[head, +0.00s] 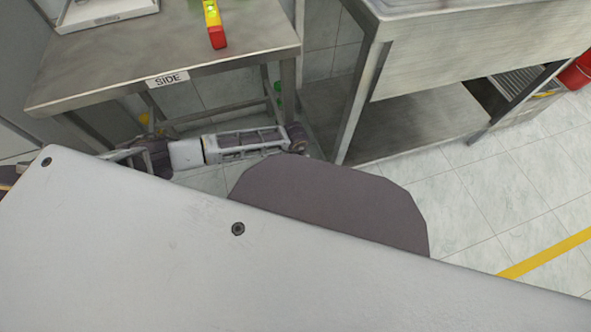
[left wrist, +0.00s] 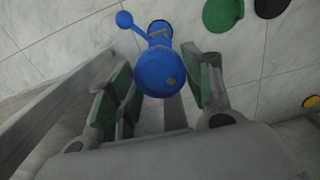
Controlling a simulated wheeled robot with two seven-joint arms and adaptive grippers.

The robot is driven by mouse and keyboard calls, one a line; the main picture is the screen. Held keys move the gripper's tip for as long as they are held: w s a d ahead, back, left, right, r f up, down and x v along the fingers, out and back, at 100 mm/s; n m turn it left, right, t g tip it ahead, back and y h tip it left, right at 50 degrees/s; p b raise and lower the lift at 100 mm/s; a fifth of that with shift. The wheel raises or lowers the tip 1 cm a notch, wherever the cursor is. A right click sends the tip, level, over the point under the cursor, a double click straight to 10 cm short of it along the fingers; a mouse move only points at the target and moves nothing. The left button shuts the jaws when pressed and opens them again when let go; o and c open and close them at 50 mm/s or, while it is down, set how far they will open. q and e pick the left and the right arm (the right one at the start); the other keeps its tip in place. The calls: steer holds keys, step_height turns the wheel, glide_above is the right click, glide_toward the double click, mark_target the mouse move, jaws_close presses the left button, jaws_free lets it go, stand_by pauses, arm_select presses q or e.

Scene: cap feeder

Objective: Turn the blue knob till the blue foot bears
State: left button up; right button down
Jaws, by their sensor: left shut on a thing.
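The blue knob (left wrist: 160,74) is a round blue cap in the left wrist view, with a blue side arm ending in a small ball (left wrist: 124,19). The blue foot (left wrist: 160,29) shows just beyond it, near the pale floor; whether it touches the floor I cannot tell. My left gripper (left wrist: 163,75) has its green-padded fingers on both sides of the knob and is shut on it. In the head view my left arm lies low under the front of the steel table (head: 215,60); the knob is not distinguishable there. My right gripper is not in view.
A yellow and red level (head: 214,25) lies on the table, above the SIDE label (head: 167,79). A steel bench (head: 440,65) stands to the right. Tiled floor is open at right.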

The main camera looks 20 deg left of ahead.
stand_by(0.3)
arm_select(q)
steer(key=o, duration=1)
steer(key=shift+o, duration=0.2)
steer(key=shift+r, duration=0.15)
step_height(320, 180, up, 12)
stand_by(0.7)
